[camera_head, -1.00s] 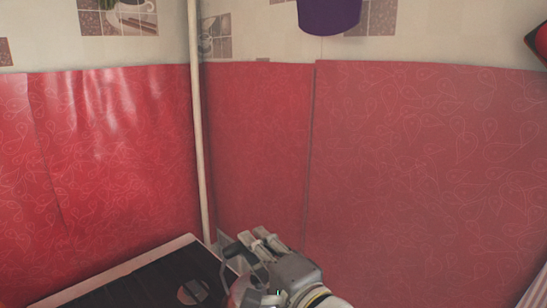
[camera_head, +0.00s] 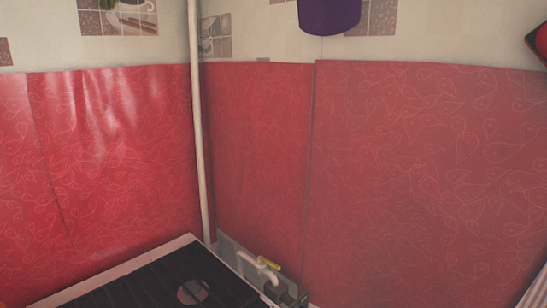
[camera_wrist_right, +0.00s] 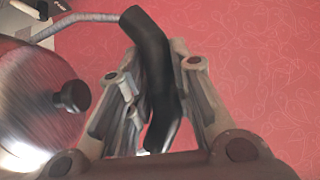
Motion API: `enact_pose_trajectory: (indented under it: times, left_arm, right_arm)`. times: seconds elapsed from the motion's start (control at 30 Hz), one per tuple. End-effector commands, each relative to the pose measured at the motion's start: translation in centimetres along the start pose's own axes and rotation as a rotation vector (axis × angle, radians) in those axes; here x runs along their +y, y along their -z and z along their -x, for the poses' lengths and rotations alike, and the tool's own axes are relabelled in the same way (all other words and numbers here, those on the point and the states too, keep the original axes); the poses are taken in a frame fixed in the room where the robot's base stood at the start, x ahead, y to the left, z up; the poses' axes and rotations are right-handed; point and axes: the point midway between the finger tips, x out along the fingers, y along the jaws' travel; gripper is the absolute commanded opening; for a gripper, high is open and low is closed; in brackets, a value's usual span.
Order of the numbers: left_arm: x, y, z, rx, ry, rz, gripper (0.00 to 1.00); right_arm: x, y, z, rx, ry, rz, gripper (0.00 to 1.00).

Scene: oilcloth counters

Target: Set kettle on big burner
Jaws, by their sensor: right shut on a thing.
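In the right wrist view, the shiny metal kettle (camera_wrist_right: 32,110) is at the left, with a black knob on its lid and reddish reflections. Its curved black handle (camera_wrist_right: 148,35) passes between the fingers of my right gripper (camera_wrist_right: 156,75), which is shut on it. In the head view, the dark stove top (camera_head: 140,285) with a pale rim is at the bottom left. One round burner (camera_head: 192,292) shows near the bottom edge; its size against the others cannot be told. The kettle is out of the head view. My left gripper is not in view.
A vertical pale pipe (camera_head: 196,120) runs up the corner. Red patterned oilcloth (camera_head: 420,170) covers the walls. The visible part of the stove top is clear.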

Motion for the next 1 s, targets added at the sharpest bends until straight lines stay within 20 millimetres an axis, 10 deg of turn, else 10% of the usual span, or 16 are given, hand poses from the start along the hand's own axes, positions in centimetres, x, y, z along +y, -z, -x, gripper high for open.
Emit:
enact_pose_trajectory:
  times: [1.0]
  left_arm:
    - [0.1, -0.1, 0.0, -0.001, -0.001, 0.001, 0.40]
  right_arm:
    - [3.1, 0.7, 8.7, 0.018, 0.011, -0.003, 0.00]
